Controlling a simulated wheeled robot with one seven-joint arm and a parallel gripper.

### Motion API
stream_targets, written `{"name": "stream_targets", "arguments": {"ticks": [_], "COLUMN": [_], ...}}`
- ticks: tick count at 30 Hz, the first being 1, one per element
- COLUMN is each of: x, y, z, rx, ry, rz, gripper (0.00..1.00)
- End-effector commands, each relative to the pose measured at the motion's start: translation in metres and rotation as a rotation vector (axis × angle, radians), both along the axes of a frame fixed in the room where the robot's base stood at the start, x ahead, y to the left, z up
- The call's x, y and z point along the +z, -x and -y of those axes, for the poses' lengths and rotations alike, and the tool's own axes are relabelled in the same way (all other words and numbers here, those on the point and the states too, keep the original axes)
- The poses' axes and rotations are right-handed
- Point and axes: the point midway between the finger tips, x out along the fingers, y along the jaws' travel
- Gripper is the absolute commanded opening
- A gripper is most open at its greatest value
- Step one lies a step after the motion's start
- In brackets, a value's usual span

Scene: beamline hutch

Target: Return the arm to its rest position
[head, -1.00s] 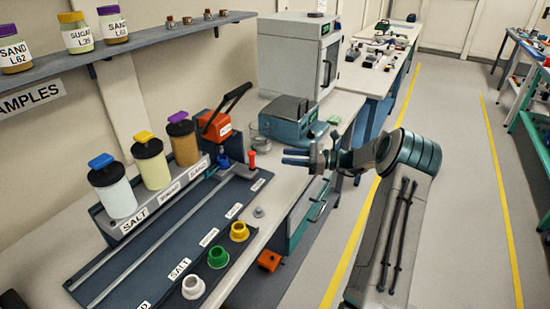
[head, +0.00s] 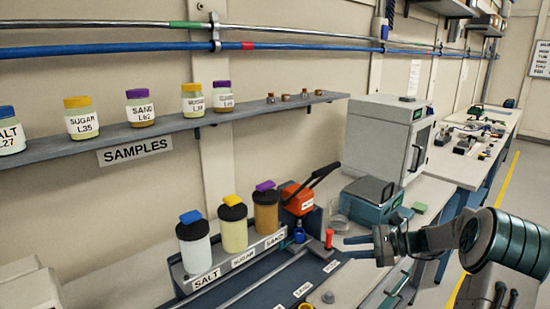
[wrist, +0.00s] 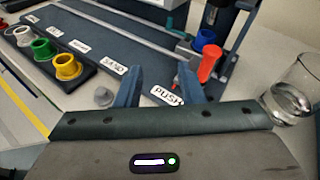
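My gripper (head: 358,247) is at the right of the head view, in front of the bench and pointing left. In the wrist view its two fingers (wrist: 160,88) stand apart with nothing between them, so it is open and empty. My arm reaches in from the right edge of the head view, with its forearm roughly level. The gripper is apart from the red plunger (head: 329,238) and the teal box-shaped device (head: 365,208) near it.
Three dispensers, salt (head: 197,250), sugar (head: 233,232) and sand (head: 266,210), stand left of my gripper. A beaker (wrist: 290,92) and several coloured cups, one yellow (wrist: 67,66), show in the wrist view. A shelf of jars (head: 170,129) runs above. The aisle floor (head: 530,195) is clear.

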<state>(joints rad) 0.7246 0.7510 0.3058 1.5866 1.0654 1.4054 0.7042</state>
Motion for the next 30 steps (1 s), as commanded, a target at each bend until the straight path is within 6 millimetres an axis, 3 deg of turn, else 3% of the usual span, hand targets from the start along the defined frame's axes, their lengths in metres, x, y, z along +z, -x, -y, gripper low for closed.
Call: {"name": "stream_targets", "arguments": {"ticks": [1,3,12,21,30], "x": [0.007,0.012,0.029,0.044,0.052], "y": [0.012,0.029,0.113,0.201,0.276], "z": [-0.020,-0.040,-0.094,-0.109,-0.100], "rx": [0.058,0.131,0.450,0.778,1.096], "ry": [0.083,0.190,0.614,0.977,1.271], "rz": [0.020,0.050,0.226,0.465,0.745], "gripper": [0.35,0.35,0.35,0.35,0.35]}}
